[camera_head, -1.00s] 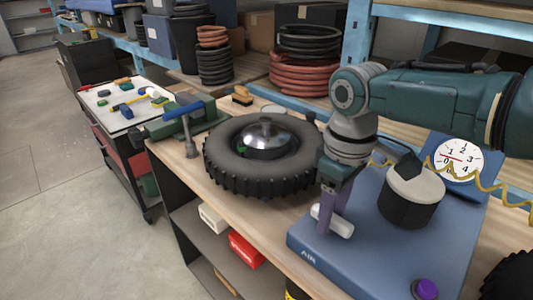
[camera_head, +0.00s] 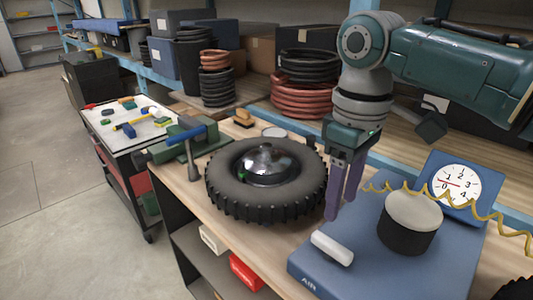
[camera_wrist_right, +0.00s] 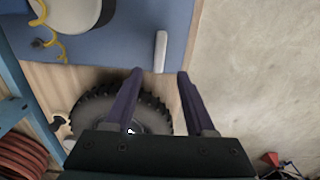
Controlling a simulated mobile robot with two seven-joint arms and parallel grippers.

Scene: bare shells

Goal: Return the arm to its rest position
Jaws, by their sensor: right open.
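My right gripper (camera_head: 345,191) is open and empty, with its purple fingers pointing down above the bench, between the tyre and the blue air station. In the right wrist view the same gripper (camera_wrist_right: 160,88) shows its two fingers apart. A white handle-like piece (camera_head: 332,248) lies on the front left of the blue station, below the fingertips and apart from them. It also shows in the right wrist view (camera_wrist_right: 161,52), just beyond the fingers. My left gripper is not in view.
A black tyre (camera_head: 222,185) with a shiny hub lies on the bench. The blue air station (camera_head: 380,270) carries a dark cylinder with a pale top (camera_head: 411,222), a dial gauge (camera_head: 456,184) and a coiled yellow hose (camera_head: 489,215). A vise (camera_head: 186,145) and stacked hoses (camera_head: 298,103) stand nearby.

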